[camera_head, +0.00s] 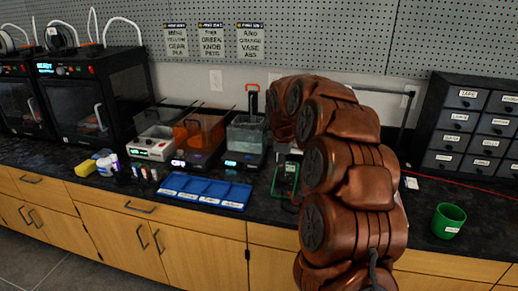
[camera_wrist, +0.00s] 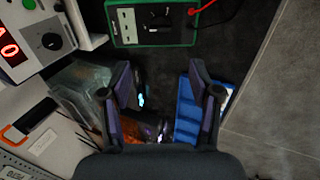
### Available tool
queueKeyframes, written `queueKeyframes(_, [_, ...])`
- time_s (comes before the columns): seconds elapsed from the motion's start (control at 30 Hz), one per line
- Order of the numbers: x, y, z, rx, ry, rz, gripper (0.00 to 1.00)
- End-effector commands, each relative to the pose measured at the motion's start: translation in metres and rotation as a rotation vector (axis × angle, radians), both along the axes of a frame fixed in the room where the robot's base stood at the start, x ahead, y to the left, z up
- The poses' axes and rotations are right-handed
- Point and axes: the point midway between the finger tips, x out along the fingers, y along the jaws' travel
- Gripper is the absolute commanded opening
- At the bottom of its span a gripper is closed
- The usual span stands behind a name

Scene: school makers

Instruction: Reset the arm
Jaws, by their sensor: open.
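My arm (camera_head: 352,170), copper-brown and segmented, rises at the right of centre in the head view and curves over to the left above the counter. My gripper cannot be made out in the head view. In the wrist view my gripper (camera_wrist: 160,82) is open, its two dark fingers wide apart with nothing held between them. It points down over the counter. Below it lie the blue tray (camera_wrist: 186,112) on the right and the clear tank (camera_wrist: 78,84) on the left. The green meter (camera_wrist: 150,22) is at the top of that view.
The black counter (camera_head: 120,185) holds 3D printers (camera_head: 95,95) at left, several bath units, a blue tray (camera_head: 205,191), a green meter (camera_head: 286,178) beside my arm, a green cup (camera_head: 448,220) and a drawer cabinet (camera_head: 470,125) at right. A pegboard wall stands behind.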

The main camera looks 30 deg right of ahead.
Motion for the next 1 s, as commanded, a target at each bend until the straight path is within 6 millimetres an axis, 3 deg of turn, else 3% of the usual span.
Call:
queueKeyframes(0.2, [-0.002,0.003,0.001,0.005,0.000,-0.003,0.63])
queueKeyframes(0.37, [-0.020,0.030,0.012,0.046,0.010,-0.030,0.63])
queueKeyframes(0.7, [-0.114,0.125,0.036,0.192,0.081,-0.194,0.63])
queueKeyframes(1.0, [-0.218,0.185,0.045,0.272,0.170,-0.386,0.63])
